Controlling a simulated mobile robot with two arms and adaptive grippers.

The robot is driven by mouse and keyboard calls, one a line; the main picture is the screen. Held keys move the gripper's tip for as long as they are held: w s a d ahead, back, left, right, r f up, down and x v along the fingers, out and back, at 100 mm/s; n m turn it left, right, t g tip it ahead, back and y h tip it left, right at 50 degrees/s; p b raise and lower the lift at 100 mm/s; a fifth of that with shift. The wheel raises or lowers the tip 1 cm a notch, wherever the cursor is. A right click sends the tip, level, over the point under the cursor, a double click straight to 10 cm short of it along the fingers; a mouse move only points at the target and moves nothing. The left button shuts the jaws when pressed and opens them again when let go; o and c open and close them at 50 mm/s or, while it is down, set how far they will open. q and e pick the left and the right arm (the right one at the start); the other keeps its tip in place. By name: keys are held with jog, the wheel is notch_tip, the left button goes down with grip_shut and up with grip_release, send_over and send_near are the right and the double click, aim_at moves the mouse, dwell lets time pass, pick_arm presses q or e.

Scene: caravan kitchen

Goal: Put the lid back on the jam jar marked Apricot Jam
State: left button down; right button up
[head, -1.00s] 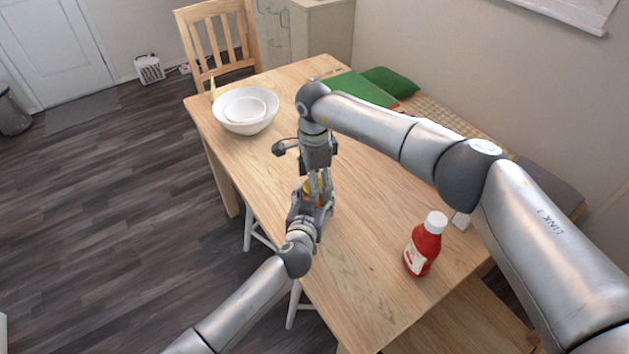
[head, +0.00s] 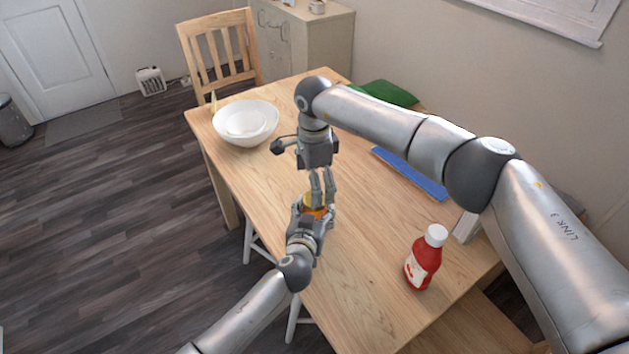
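A small jar with orange contents (head: 318,212) is above or on the table's near left part, mostly hidden by my grippers. A yellow band, perhaps its lid (head: 310,198), shows at its top. I cannot read any label. My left gripper (head: 314,216) reaches in from below with its fingers around the jar's body and looks shut on it. My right gripper (head: 322,198) points down from above, its fingertips at the jar's top. Its fingers hide the lid area, so I cannot tell whether they grip the lid or whether the lid is seated.
The wooden table (head: 360,265) is clear around the jar. A red bottle with a white cap (head: 424,258) stands at right, near a white card (head: 466,226). A blue flat item (head: 412,172) lies under my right arm. White bowls (head: 245,122) and a green cushion (head: 388,93) are farther back.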

jog(key=shift+r, duration=0.1)
notch_tip(320, 180, up, 12)
dwell(0.5)
pick_arm(q)
jog(key=shift+c, duration=1.6)
grip_release()
jog(key=shift+s, duration=0.1)
jog(key=v, duration=1.2)
jog(key=shift+r, duration=0.1)
